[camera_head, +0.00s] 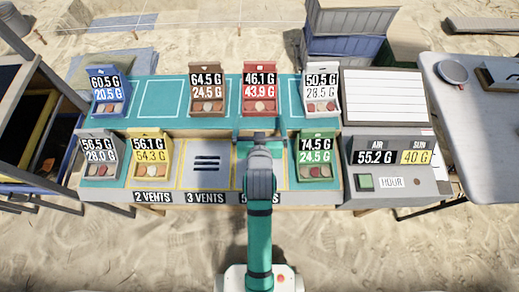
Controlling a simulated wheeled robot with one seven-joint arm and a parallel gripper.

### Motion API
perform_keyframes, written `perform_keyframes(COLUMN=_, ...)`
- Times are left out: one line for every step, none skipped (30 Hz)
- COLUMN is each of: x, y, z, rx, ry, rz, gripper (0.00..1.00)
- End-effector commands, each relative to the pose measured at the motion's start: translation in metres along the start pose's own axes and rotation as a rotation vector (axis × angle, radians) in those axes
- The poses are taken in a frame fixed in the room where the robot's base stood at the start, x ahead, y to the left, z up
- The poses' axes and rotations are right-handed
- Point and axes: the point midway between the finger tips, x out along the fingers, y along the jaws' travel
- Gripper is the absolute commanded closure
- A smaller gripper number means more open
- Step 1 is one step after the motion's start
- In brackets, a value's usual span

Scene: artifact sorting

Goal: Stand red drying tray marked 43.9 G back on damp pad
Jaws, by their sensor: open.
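The red drying tray (260,104) stands upright in the back row, with several small round pieces in it. Its card reads 46.1 G in white above 43.9 G in red. It stands on the teal surface (225,122), which has white outlined squares; no label names a damp pad there. My gripper (262,140) is open in front of the red tray and apart from it, above the front row. My arm hides part of the bench below it, and the fingertips are hard to make out.
A blue tray (109,95), brown tray (208,104) and white tray (321,104) share the back row. A grey tray (100,168), yellow tray (150,168) and green tray (317,171) stand in front. The 3 VENTS plate (207,178) is bare. A console (390,170) reads AIR 55.2 G, SUN 40 G.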

Motion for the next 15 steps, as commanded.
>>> perform_keyframes(x=-0.012, y=0.000, z=0.018, rx=0.000, ry=-0.004, rz=0.000, gripper=0.00)
perform_keyframes(x=-0.018, y=0.000, z=0.026, rx=0.000, ry=-0.001, rz=0.001, gripper=0.00)
perform_keyframes(x=-0.027, y=0.000, z=0.037, rx=0.000, ry=0.004, rz=0.001, gripper=0.00)
perform_keyframes(x=-0.035, y=0.000, z=0.044, rx=0.000, ry=0.008, rz=0.001, gripper=0.00)
perform_keyframes(x=-0.042, y=0.000, z=0.051, rx=0.000, ry=0.013, rz=0.001, gripper=0.00)
perform_keyframes(x=-0.052, y=0.000, z=0.060, rx=0.000, ry=0.017, rz=0.001, gripper=0.00)
perform_keyframes(x=-0.060, y=0.000, z=0.066, rx=-0.001, ry=0.021, rz=0.001, gripper=0.00)
perform_keyframes(x=-0.068, y=0.000, z=0.072, rx=-0.001, ry=0.025, rz=0.001, gripper=0.00)
perform_keyframes(x=-0.078, y=0.000, z=0.080, rx=-0.001, ry=0.031, rz=0.001, gripper=0.00)
perform_keyframes(x=-0.087, y=0.000, z=0.085, rx=-0.001, ry=0.035, rz=0.001, gripper=0.00)
perform_keyframes(x=-0.095, y=0.000, z=0.090, rx=-0.001, ry=0.039, rz=0.002, gripper=0.00)
perform_keyframes(x=-0.107, y=0.001, z=0.096, rx=-0.001, ry=0.045, rz=0.002, gripper=0.00)
perform_keyframes(x=-0.115, y=0.000, z=0.101, rx=-0.001, ry=0.049, rz=0.002, gripper=0.00)
perform_keyframes(x=-0.124, y=0.000, z=0.105, rx=-0.001, ry=0.052, rz=0.002, gripper=0.00)
perform_keyframes(x=-0.136, y=0.000, z=0.111, rx=-0.001, ry=0.058, rz=0.002, gripper=0.00)
